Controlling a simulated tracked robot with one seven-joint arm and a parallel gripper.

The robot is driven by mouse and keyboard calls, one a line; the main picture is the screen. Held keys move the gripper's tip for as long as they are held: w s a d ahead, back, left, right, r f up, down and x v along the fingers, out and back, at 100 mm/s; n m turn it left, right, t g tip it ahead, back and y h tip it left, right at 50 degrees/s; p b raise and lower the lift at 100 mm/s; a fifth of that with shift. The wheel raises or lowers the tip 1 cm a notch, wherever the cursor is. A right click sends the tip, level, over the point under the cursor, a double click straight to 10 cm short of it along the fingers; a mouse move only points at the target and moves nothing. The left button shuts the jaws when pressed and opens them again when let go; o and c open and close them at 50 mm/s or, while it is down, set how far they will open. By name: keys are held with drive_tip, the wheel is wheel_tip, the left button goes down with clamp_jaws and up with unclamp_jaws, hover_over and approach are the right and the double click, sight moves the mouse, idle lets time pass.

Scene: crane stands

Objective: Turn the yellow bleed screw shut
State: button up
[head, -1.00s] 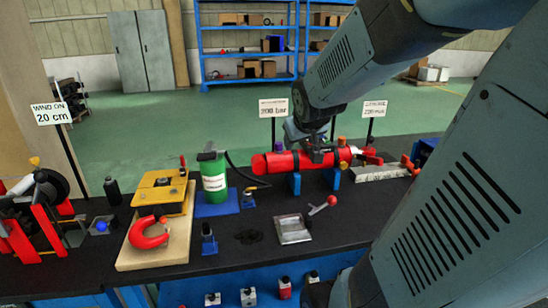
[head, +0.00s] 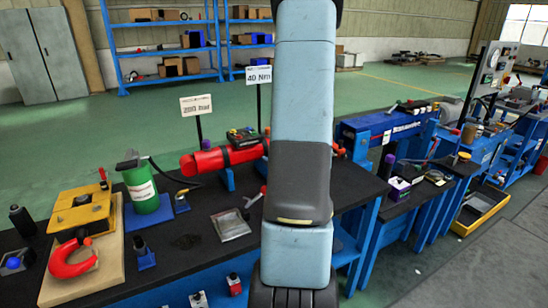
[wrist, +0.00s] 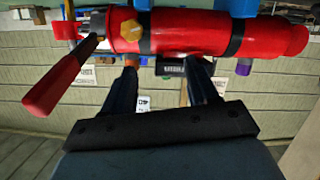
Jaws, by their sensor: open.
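The yellow bleed screw (wrist: 131,29) shows in the wrist view as a hexagonal yellow head on the red cylinder (wrist: 190,32), near its left end. A lever with a red handle (wrist: 62,80) sticks out beside it. My gripper (wrist: 164,66) is open and empty. Its two dark fingers point at the cylinder, and the screw lies up and left of the gap between them. I cannot tell whether the fingers touch anything. In the head view the cylinder (head: 206,162) lies across the bench, its right part hidden behind my arm. The screw and gripper are hidden there.
A green bottle (head: 140,186), a yellow box (head: 82,211) and a red horseshoe-shaped piece (head: 70,262) stand on the bench left of the cylinder. A metal tray (head: 231,225) lies in front of it. Sign posts stand behind. A purple knob (wrist: 243,67) hangs near the right finger.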

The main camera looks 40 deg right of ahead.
drive_tip(key=s+d+f+m+t, duration=0.2)
drive_tip(key=s+d+f+t, duration=0.1)
drive_tip(key=s+f, duration=0.25)
drive_tip(key=x, duration=1.3)
drive_tip(key=shift+d+r, duration=0.35)
drive_tip(key=shift+r, duration=0.05)
drive_tip(key=shift+s, duration=0.1)
drive_tip(key=c, duration=1.1)
